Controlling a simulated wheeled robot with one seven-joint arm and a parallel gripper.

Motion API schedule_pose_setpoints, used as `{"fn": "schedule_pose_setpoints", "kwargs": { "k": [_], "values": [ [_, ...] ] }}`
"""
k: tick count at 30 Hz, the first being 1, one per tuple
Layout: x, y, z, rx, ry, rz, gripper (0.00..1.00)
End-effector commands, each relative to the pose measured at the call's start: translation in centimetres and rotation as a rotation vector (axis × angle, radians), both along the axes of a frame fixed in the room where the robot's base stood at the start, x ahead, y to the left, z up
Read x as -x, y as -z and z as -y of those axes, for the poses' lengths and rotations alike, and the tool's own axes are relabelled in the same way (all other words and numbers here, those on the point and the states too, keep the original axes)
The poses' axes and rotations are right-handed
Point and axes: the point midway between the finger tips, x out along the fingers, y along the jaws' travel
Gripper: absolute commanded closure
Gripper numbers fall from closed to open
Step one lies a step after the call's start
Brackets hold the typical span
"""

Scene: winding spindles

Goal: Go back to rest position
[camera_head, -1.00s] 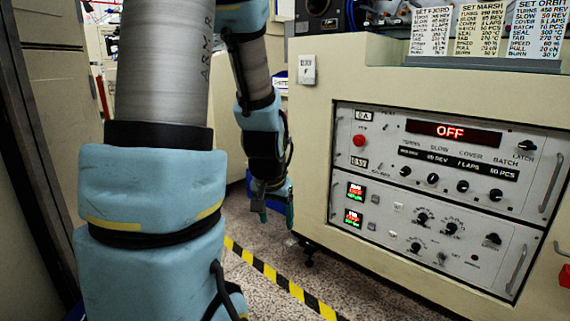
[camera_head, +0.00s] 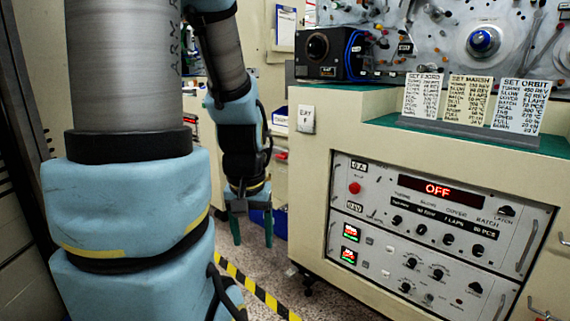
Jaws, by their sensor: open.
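My gripper (camera_head: 252,226) hangs pointing down at the end of my blue-sleeved arm, left of the cream machine cabinet (camera_head: 322,150). Its two dark green fingers are spread apart with nothing between them. It is above the floor and apart from the cabinet. The control panel (camera_head: 425,240) on the cabinet front has a red display (camera_head: 437,190) that reads OFF, several black knobs and a red button (camera_head: 354,188).
Three printed setting cards (camera_head: 468,100) stand on the cabinet's green top. A black box with a round dial (camera_head: 322,55) and a winding spindle (camera_head: 484,40) are behind. Yellow-black tape (camera_head: 258,290) crosses the speckled floor. A blue bin (camera_head: 268,222) is behind my gripper.

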Motion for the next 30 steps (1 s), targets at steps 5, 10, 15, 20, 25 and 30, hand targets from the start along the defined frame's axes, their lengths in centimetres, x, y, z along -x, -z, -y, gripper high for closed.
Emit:
{"fn": "schedule_pose_setpoints", "kwargs": {
  "k": [5, 10, 15, 20, 25, 30],
  "values": [
    [0.0, -7.5, 0.0, 0.000, 0.000, 0.000, 0.31],
    [0.0, -12.2, 0.0, 0.000, 0.000, 0.000, 0.31],
    [0.0, -14.9, 0.0, 0.000, 0.001, 0.000, 0.31],
    [0.0, -15.5, 0.0, 0.000, 0.000, 0.000, 0.31],
    [0.0, -15.3, 0.0, 0.000, 0.000, 0.000, 0.31],
    [0.0, -15.3, 0.0, 0.000, 0.000, 0.000, 0.31]
  ]
}}
